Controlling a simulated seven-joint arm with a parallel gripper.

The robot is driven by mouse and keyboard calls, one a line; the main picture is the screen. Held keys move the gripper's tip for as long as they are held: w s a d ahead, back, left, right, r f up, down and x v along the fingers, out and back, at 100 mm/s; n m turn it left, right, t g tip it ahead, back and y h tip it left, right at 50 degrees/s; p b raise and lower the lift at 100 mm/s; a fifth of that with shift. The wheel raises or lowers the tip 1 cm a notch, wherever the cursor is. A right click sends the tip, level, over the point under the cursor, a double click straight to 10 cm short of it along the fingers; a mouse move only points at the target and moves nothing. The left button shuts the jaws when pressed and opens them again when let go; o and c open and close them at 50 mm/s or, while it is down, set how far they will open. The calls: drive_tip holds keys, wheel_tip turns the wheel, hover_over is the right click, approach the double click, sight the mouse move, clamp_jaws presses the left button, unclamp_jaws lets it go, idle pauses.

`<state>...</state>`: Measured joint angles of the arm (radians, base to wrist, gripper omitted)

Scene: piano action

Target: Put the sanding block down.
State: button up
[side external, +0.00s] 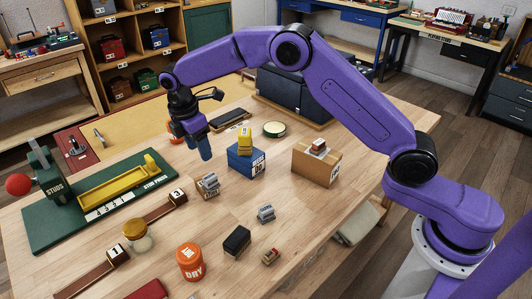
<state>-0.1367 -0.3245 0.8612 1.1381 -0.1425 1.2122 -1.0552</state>
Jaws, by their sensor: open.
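My gripper (205,152) points down over the workbench, left of a blue box (246,163). Its blue fingers overlap from this side, the jaws are open, and no block shows between them. I cannot tell for sure which block is the sanding block. A yellow block (245,140) rests on top of the blue box, apart from my gripper. A small pale and dark block (318,147) lies on a cardboard box (316,165). A dark block (237,240) and a small red and tan block (270,257) lie on the bench top.
A green stud press board (60,232) with a yellow tray (120,184) fills the left. An orange jar (190,262) stands in front. A long dark item (230,117) and round tin (274,129) lie behind. Bare wood shows between them.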

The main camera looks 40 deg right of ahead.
drive_tip(key=s+d+r+m, duration=0.1)
drive_tip(key=s+r, duration=0.2)
drive_tip(key=s, duration=0.3)
drive_tip(key=s+d+r+m+y, duration=0.1)
drive_tip(key=s+r, duration=0.1)
drive_tip(key=s, duration=0.5)
drive_tip(key=s+r+m, duration=0.1)
drive_tip(key=s+r, duration=0.2)
drive_tip(key=s, duration=0.3)
drive_tip(key=s+d+m, duration=0.1)
drive_tip(key=s+d, duration=0.5)
drive_tip(key=s, duration=0.5)
drive_tip(key=s+d+f+m+y, duration=0.1)
drive_tip(key=s+d, duration=0.6)
drive_tip(key=s, duration=0.4)
drive_tip(key=shift+d+f, duration=0.25)
drive_tip(key=shift+d, duration=0.05)
drive_tip(key=shift+o, duration=1.2)
drive_tip(key=shift+a, duration=0.1)
